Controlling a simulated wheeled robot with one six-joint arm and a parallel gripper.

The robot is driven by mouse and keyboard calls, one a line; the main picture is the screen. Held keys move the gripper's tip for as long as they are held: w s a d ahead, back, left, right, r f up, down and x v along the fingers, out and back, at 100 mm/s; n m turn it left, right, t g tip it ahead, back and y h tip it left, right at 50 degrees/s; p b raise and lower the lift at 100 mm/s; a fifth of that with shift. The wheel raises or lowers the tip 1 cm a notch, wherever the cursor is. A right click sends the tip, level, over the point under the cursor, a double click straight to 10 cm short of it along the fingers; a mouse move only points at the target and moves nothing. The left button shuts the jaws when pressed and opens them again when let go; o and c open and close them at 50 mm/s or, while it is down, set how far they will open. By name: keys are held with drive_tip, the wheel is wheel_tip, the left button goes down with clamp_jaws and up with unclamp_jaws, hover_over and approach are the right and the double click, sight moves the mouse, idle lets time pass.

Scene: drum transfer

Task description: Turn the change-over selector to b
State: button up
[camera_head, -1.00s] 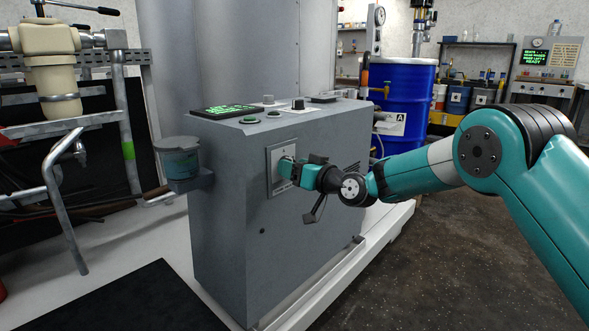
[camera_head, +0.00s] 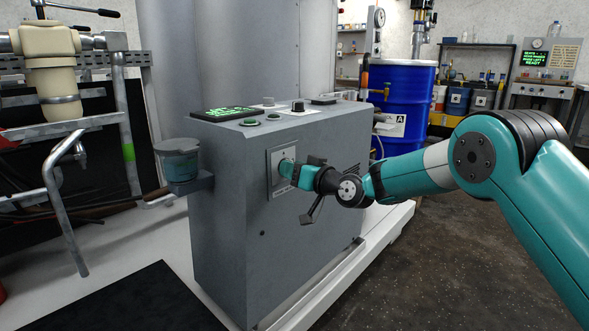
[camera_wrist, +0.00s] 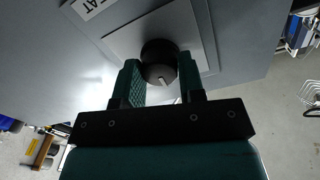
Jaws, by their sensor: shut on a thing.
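The change-over selector is a round black knob (camera_wrist: 158,54) with a pale pointer mark, on a light square plate (camera_wrist: 120,42). The plate (camera_head: 272,172) is on the front face of the grey cabinet (camera_head: 215,200). My gripper (camera_wrist: 161,66) has one teal finger on each side of the knob and is shut on it. In the head view my gripper (camera_head: 287,169) is at the plate and its fingers hide the knob. The position letters cannot be read in either view.
A small lidded pot (camera_head: 179,163) sits on a bracket at the cabinet's left side. Buttons, a black knob (camera_head: 298,106) and a lit display (camera_head: 224,113) are on the cabinet top. A blue drum (camera_head: 402,95) stands behind.

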drive_tip(key=shift+m+g+p, duration=0.4)
drive_tip(key=shift+m+p, duration=4.75)
drive_tip(key=shift+m, duration=2.25)
drive_tip(key=o, duration=0.9)
